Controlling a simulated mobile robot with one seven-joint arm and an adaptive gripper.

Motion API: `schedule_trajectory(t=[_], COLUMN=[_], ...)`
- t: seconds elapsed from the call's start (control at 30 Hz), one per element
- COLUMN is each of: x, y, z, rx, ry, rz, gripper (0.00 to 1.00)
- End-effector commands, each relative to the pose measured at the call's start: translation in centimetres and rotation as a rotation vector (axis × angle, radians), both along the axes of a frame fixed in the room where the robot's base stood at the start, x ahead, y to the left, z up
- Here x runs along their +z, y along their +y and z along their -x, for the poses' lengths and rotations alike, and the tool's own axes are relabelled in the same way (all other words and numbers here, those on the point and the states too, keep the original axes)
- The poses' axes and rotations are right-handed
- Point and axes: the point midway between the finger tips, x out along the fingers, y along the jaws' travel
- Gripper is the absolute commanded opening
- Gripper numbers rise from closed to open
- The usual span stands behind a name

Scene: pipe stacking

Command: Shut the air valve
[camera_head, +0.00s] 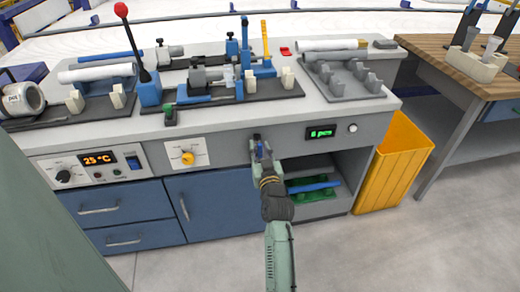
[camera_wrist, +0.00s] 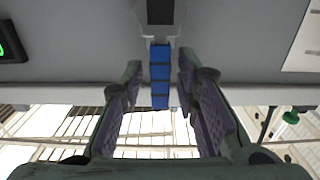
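The blue valve handle (camera_wrist: 160,75) sticks out from the grey front panel of the bench, below a dark fitting. In the wrist view it lies between the two fingers. In the head view only a small blue part of the handle (camera_head: 260,151) shows at the fingertips. My gripper (camera_head: 261,153) is in front of the panel, right of the yellow knob. In the wrist view my gripper (camera_wrist: 159,80) is open, with one finger on each side of the handle. Gaps show between the handle and both fingers.
A white plate with a yellow knob (camera_head: 187,158) is left of my gripper. A green display (camera_head: 320,133) and a white button are to the right. A shelf (camera_head: 315,209) with green and blue items is below. A yellow bin (camera_head: 391,170) stands right of the bench.

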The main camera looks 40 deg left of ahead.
Motion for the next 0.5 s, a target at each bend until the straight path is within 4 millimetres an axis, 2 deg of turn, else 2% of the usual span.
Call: schedule_trajectory(t=[0.03,0.37,0.5], x=[0.00,0.01,0.01], y=[-0.01,-0.03,-0.03], z=[0.01,0.00,0.00], rx=[0.000,0.000,0.000], ry=[0.000,0.000,0.000], rz=[0.000,0.000,0.000], gripper=[0.23,0.01,0.00])
